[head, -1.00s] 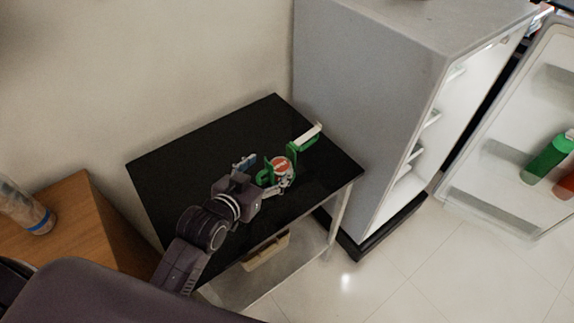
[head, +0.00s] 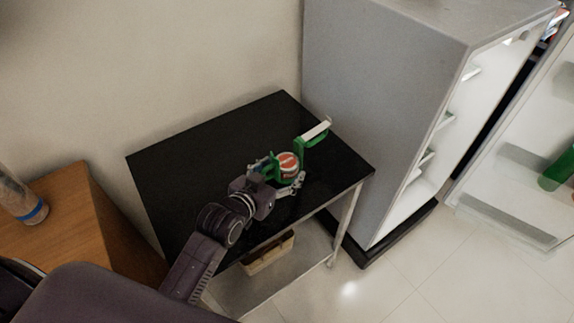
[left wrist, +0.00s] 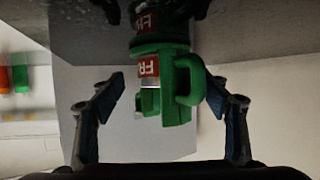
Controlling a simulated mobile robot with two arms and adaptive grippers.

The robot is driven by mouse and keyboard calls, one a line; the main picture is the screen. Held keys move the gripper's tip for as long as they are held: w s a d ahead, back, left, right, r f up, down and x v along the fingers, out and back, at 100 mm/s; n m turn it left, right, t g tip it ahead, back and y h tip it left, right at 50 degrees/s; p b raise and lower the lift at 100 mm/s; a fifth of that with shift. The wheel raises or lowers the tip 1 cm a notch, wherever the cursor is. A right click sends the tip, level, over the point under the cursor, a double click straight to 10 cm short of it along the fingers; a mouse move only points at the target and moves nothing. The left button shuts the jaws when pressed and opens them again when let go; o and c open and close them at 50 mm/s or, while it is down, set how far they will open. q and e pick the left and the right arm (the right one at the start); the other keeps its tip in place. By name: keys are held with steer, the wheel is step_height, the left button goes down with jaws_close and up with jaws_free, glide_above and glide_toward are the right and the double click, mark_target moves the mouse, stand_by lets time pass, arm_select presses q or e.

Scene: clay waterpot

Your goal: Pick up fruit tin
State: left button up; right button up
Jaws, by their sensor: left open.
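The fruit tin (head: 289,160), with a round red and white top and green parts, stands on the black table (head: 200,150). In the left wrist view it is green with a red "FR" label (left wrist: 148,67) and a green handle (left wrist: 190,80) on its right. A green angled piece with a white top (head: 315,137) rises beside it; whether it belongs to the tin I cannot tell. My left gripper (head: 281,175) is open, its fingers on either side of the tin. In the left wrist view, narrow gaps seem to separate the fingertips (left wrist: 165,88) from it. My right gripper is not in view.
A grey fridge (head: 375,100) with its door open stands right of the table. A wooden cabinet (head: 95,220) with a bottle (head: 22,198) is at the left. A beige box (head: 268,256) sits on the shelf below. Most of the tabletop is clear.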

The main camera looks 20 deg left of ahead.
mark_target(287, 164)
arm_select(q)
steer(key=x, duration=0.4)
steer(key=c, duration=1.3)
steer(key=shift+a, duration=0.1)
steer(key=shift+c, duration=0.7)
steer(key=shift+r, duration=0.1)
